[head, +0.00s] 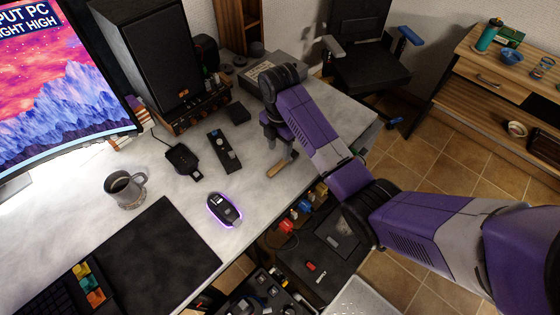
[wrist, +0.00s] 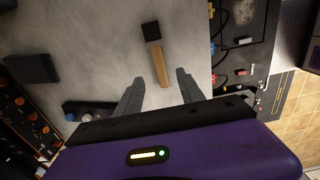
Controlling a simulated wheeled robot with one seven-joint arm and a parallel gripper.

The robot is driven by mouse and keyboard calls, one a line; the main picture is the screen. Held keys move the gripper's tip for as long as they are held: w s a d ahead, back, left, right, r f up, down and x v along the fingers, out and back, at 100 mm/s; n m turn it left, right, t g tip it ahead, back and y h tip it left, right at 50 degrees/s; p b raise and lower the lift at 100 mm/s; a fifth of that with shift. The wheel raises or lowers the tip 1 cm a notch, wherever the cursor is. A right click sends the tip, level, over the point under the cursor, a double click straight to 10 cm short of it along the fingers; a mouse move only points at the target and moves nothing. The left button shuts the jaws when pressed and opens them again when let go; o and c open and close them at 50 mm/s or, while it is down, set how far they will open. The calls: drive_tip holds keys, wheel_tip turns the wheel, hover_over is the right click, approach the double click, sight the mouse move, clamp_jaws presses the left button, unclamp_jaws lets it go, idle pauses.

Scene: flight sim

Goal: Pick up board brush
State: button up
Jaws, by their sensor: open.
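The board brush (wrist: 158,58) lies on the grey desk top. It has a dark square head (wrist: 151,31) and a light wooden handle. In the head view its handle (head: 283,163) shows below my gripper (head: 277,140), and the head of the brush is hidden behind the gripper. In the wrist view my gripper (wrist: 160,88) is open, with the handle's end lying between the lines of its two fingers. The fingers are empty, and I cannot tell how high they are above the desk.
A black remote-like device (head: 224,152), a lit mouse (head: 223,209) and a mug (head: 126,188) stand on the desk (head: 185,225) to the left. A large speaker (head: 150,55) stands behind. Dark equipment with coloured plugs (head: 288,226) lies beyond the desk's right edge.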

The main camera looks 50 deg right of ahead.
sight(280, 164)
drive_tip(key=shift+f+p, duration=0.5)
drive_tip(key=shift+f, duration=3.35)
clamp_jaws()
